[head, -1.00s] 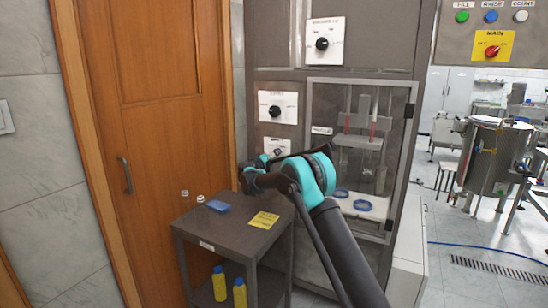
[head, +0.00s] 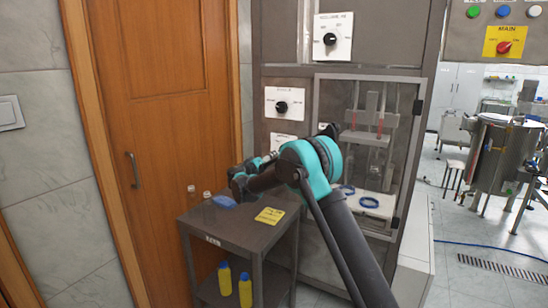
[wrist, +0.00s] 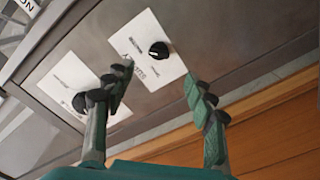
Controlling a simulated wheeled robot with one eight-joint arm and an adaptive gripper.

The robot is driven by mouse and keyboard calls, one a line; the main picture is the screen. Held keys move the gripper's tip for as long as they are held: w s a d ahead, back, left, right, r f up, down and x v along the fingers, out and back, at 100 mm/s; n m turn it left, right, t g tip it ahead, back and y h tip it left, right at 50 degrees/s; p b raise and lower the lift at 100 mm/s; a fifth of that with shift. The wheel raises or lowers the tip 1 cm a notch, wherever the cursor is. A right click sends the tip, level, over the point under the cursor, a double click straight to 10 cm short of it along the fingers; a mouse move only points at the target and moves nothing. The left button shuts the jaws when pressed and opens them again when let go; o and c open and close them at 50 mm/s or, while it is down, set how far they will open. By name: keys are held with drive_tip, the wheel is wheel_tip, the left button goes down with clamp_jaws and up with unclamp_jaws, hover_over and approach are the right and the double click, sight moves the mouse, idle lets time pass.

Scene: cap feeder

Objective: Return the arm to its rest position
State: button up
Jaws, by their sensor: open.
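My gripper (wrist: 162,108) is open and empty in the wrist view, its two green-padded fingers apart. Behind them are a white panel with a black knob (wrist: 159,50) and a second white panel (wrist: 68,82), partly hidden by the left finger. In the head view my black and teal arm reaches up from the lower right, bent, with its end above the grey side table (head: 238,238). The fingers cannot be made out in the head view.
A blue object (head: 224,201), small clear bottles and a yellow note (head: 269,216) are on the side table. Yellow bottles (head: 245,290) stand on its lower shelf. The cabinet with a clear door (head: 318,130) is behind my arm. A wooden door (head: 165,120) is at left.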

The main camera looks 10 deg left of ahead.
drive_tip(key=shift+s+a, duration=0.15)
drive_tip(key=shift+s, duration=0.35)
drive_tip(key=s+d+f+m+g, duration=0.1)
drive_tip(key=s+d+f+g, duration=0.15)
drive_tip(key=s+d, duration=0.6)
drive_tip(key=s+d+f+m+g, duration=0.1)
drive_tip(key=s+d+g, duration=0.25)
drive_tip(key=d, duration=1.05)
drive_tip(key=s+d+f+m+g, duration=0.15)
drive_tip(key=s+d, duration=0.45)
drive_tip(key=d, duration=0.6)
drive_tip(key=s+d+f+g+y, duration=0.1)
drive_tip(key=s+d+f+g, duration=0.15)
drive_tip(key=s, duration=0.55)
drive_tip(key=s+d+f+g+y, duration=0.1)
drive_tip(key=s+d+f, duration=0.3)
drive_tip(key=s, duration=0.4)
drive_tip(key=s+f+g+y, duration=0.1)
drive_tip(key=s+f, duration=0.3)
drive_tip(key=s, duration=0.5)
drive_tip(key=s+f+m+y, duration=0.1)
drive_tip(key=s+f+y, duration=0.2)
drive_tip(key=s, duration=0.7)
drive_tip(key=shift+s+a+f+g, duration=0.2)
drive_tip(key=shift+s+f+g, duration=0.1)
drive_tip(key=shift+f+g, duration=0.15)
